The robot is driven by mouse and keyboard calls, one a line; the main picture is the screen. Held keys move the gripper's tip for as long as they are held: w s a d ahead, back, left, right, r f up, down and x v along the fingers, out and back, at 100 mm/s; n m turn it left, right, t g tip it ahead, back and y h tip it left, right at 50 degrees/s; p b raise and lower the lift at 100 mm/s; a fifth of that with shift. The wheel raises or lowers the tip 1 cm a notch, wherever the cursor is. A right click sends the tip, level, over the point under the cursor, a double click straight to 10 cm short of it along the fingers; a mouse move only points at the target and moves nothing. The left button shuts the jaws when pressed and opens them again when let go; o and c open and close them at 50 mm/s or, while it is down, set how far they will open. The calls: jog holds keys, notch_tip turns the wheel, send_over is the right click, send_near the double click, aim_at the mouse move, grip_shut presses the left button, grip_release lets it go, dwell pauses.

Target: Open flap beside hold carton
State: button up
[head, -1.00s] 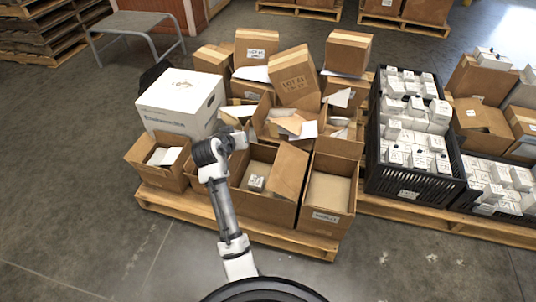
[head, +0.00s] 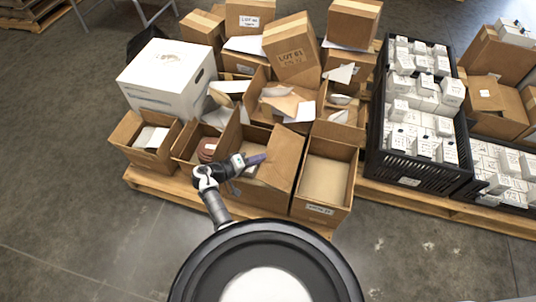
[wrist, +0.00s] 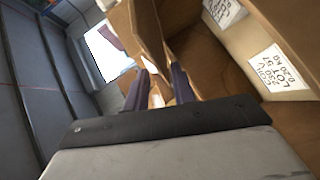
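My gripper (head: 262,158) is over the front middle carton (head: 250,195), beside that carton's raised brown flap (head: 287,165). In the wrist view my gripper (wrist: 158,92) has its two dark fingers apart. A brown cardboard edge (wrist: 150,35) runs down toward the gap between them; I cannot tell whether they touch it. I cannot tell which carton is the hold carton.
The cartons stand close together on a wooden pallet (head: 155,187). A white box (head: 168,75) stands at the back left. A black crate (head: 410,165) of white boxes stands to the right. The floor in front (head: 420,260) is clear.

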aim_at(282, 156)
jog(key=shift+b+x, duration=0.35)
jog(key=shift+x, duration=1.85)
grip_shut()
